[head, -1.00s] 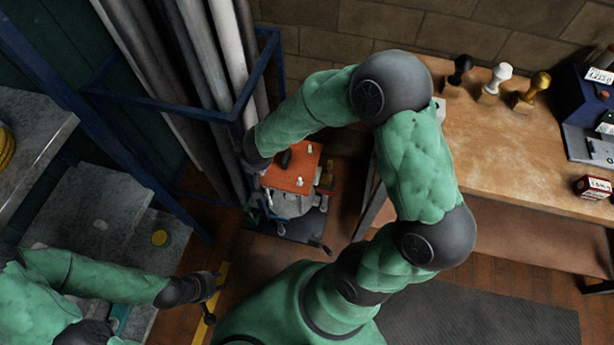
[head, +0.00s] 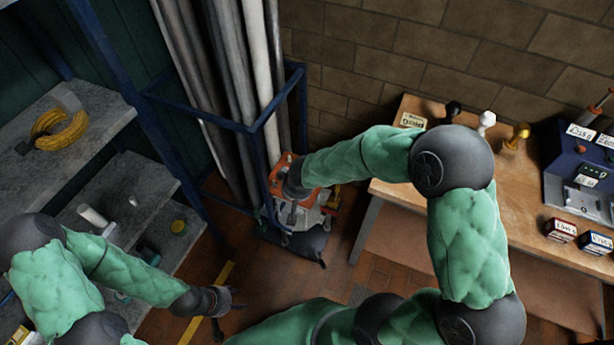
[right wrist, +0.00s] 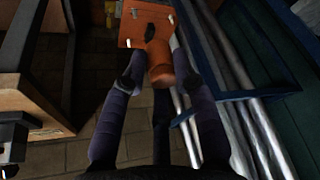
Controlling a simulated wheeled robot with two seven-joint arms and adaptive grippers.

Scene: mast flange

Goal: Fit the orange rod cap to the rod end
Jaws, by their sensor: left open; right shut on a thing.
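My right gripper (right wrist: 158,82) is shut on the orange rod cap (right wrist: 160,65), a round orange piece between its two fingertips in the right wrist view. In the head view my right wrist is over the orange-topped stand (head: 281,165), and the cap cannot be made out. Several long grey rods (head: 235,90) lean in a blue rack beside it; they also show in the right wrist view (right wrist: 240,85). I cannot tell which rod end is the one named. My left gripper (head: 228,301) is open and empty, low at the left of the head view.
The blue rack frame (head: 252,127) stands close to my right wrist. A wooden bench (head: 400,190) with stamps and small boxes is on the right. Grey shelves (head: 95,140) on the left hold a yellow coil (head: 62,140).

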